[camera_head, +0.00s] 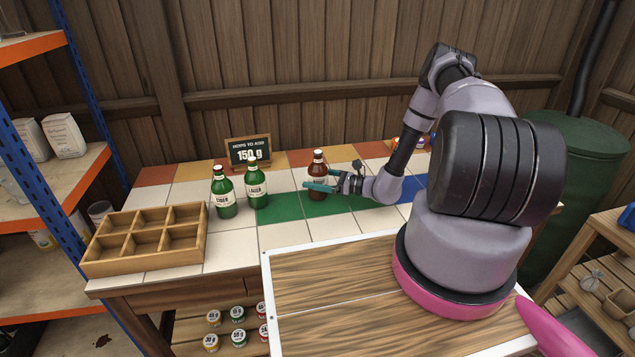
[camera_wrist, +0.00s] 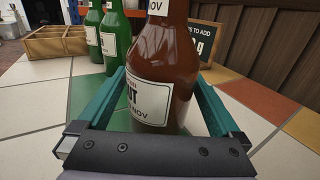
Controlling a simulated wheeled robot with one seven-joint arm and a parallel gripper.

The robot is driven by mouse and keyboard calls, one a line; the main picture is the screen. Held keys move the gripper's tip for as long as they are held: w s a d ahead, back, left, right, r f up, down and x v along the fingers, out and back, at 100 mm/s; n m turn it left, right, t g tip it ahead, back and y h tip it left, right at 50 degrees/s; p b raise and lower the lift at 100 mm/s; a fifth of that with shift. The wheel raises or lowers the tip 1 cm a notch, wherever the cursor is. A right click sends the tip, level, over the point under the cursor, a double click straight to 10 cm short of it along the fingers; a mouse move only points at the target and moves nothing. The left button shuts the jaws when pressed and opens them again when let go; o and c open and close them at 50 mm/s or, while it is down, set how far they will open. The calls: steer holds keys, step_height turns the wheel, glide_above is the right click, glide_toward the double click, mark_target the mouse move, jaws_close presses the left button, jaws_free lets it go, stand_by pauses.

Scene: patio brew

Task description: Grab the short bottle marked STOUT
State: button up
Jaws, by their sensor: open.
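A brown bottle (camera_head: 317,172) with a white label stands upright on the tiled table, right of two green bottles. In the wrist view the brown bottle (camera_wrist: 172,60) stands between my open fingers, and its label shows "UT" and "NOV"; the rest of the word is hidden by its curve. My gripper (camera_head: 318,187) reaches in from the right with its teal fingers on either side of the bottle. In the wrist view my gripper (camera_wrist: 155,110) is open around the bottle's lower part. I cannot tell whether a finger touches it.
Two green bottles, one marked LAGER (camera_head: 257,185) and one to its left (camera_head: 222,192), stand close by. A chalkboard sign (camera_head: 248,151) stands behind them. An empty wooden divided crate (camera_head: 146,238) sits at the table's left end.

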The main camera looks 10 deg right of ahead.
steer(key=shift+x, duration=1.05)
steer(key=c, duration=1.5)
jaws_close()
steer(key=shift+r, duration=0.1)
